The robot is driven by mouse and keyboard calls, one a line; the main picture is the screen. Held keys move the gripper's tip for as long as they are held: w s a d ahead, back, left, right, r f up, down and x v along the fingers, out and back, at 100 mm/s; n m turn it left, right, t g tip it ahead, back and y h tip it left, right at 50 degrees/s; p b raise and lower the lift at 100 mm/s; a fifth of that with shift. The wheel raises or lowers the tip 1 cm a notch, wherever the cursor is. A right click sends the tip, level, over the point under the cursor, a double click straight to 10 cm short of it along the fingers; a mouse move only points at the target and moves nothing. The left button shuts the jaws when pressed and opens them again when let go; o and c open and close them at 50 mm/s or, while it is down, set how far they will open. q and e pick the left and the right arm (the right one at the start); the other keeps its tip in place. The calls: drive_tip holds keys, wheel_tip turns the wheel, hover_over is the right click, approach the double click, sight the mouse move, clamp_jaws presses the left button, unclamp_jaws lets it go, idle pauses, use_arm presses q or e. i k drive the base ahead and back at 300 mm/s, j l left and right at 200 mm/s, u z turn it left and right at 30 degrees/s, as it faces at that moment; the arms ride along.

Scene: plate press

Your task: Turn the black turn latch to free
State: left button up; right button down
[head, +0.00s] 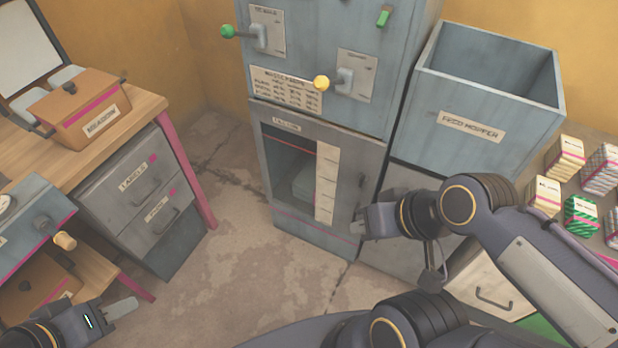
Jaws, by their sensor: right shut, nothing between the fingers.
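A small dark upright piece (362,181), which looks like the black turn latch, sits at the right side of the grey-blue press door (345,160). Its exact turn position is too small to tell. The door has a dark window with a pale scale strip, and it looks closed. My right gripper (358,222) is shut and empty, in front of the door's lower right and just below the dark piece in the picture. I cannot tell whether it touches the door. My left gripper (125,308) is low at the left, far from the press; its finger gap is not clear.
Levers with a green knob (227,31) and a yellow knob (321,82) stick out above the door. An open feed hopper (470,125) stands right of the press. A wooden desk (150,102) with drawers is at left. Small cartons (543,196) lie at far right. Floor between is clear.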

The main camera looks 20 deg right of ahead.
sight(363, 176)
drive_tip(key=z, duration=1.25)
